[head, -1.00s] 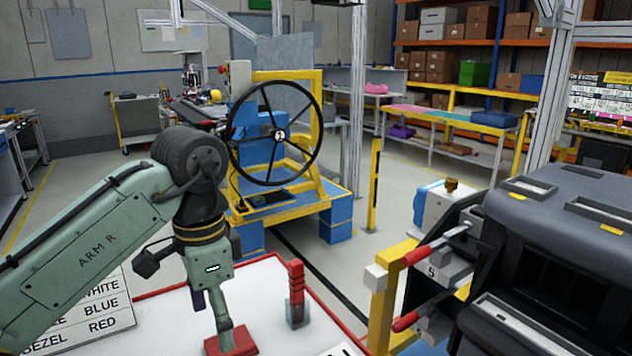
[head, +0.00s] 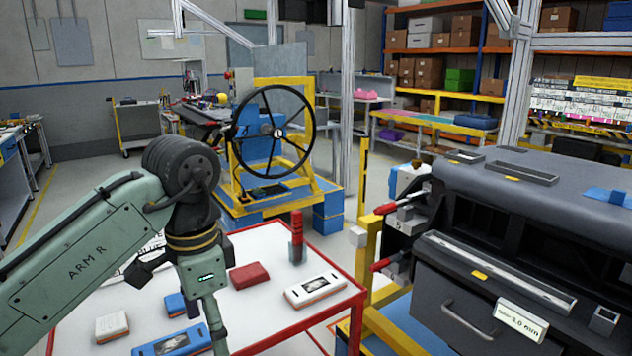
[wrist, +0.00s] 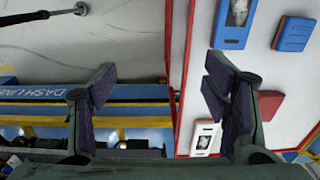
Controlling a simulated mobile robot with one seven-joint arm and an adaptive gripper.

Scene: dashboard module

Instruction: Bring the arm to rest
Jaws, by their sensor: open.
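My arm (head: 95,265), green and marked ARM R, reaches in from the left in the head view and bends down at a dark joint. My gripper points down at the near part of the white, red-edged table, its tips cut off by the lower edge. In the wrist view my gripper (wrist: 160,88) has its two dark-padded fingers wide apart, with nothing between them. A red block (head: 249,275) lies on the table (head: 262,318), right of the gripper in the head view.
The table also holds a white device (head: 316,290), a blue device (head: 172,343), a white block (head: 112,326) and a red-topped post (head: 297,237). A dark dashboard module (head: 470,270) stands at the right. A steering wheel stand (head: 270,130) is behind. Floor between is clear.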

